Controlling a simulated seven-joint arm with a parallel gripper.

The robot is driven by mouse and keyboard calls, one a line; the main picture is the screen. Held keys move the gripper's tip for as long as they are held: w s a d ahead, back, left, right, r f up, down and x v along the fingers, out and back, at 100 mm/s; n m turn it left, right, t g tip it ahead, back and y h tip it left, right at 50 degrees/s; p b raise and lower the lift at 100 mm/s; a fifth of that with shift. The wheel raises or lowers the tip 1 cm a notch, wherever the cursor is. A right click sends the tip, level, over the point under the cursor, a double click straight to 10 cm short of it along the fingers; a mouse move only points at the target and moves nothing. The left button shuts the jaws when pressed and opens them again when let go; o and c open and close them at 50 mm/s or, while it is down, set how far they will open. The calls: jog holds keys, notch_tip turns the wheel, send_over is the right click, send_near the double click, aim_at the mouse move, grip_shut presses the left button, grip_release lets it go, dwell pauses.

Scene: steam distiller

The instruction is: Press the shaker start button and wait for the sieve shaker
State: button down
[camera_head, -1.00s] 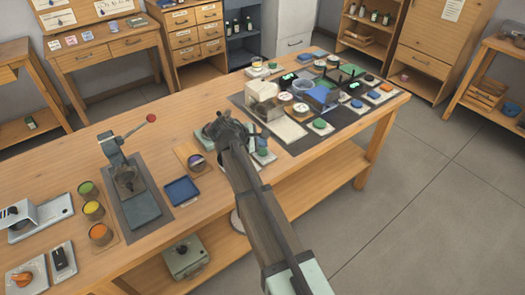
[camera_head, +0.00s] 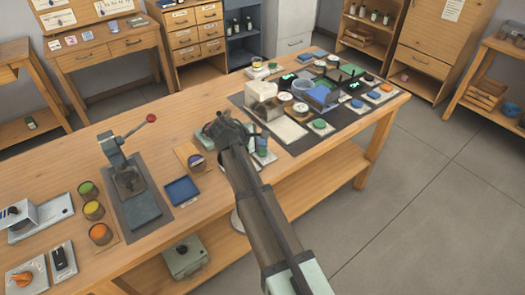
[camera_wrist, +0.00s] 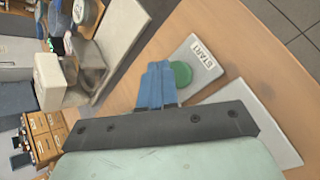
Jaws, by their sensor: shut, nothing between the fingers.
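The shaker start button is a green round button (camera_wrist: 181,73) on a pale plate marked START (camera_wrist: 203,57) in the wrist view. My gripper (camera_wrist: 154,72) has its blue fingers together and empty, just left of the button and overlapping its edge in the picture. I cannot tell whether they touch it. In the head view my gripper (camera_head: 226,130) is over the bench's middle, near a green button (camera_head: 262,143) on a small plate. A grey-green surface shows partly behind my gripper; I cannot tell whether it is the sieve shaker.
A white boxy machine (camera_head: 262,90) and several small devices stand on the dark mat at the bench's right end. Another green button (camera_head: 320,124) is there. Left are a blue tray (camera_head: 183,190), a lever press (camera_head: 125,165) and coloured cups (camera_head: 92,210).

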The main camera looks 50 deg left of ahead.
aim_at(261, 152)
jog(key=shift+f, duration=0.15)
jog(key=shift+f, duration=0.3)
jog(key=shift+f, duration=0.45)
dwell(1.1)
jog(key=shift+r, duration=0.9)
jog(key=shift+r, duration=2.5)
jog(key=shift+w, duration=0.1)
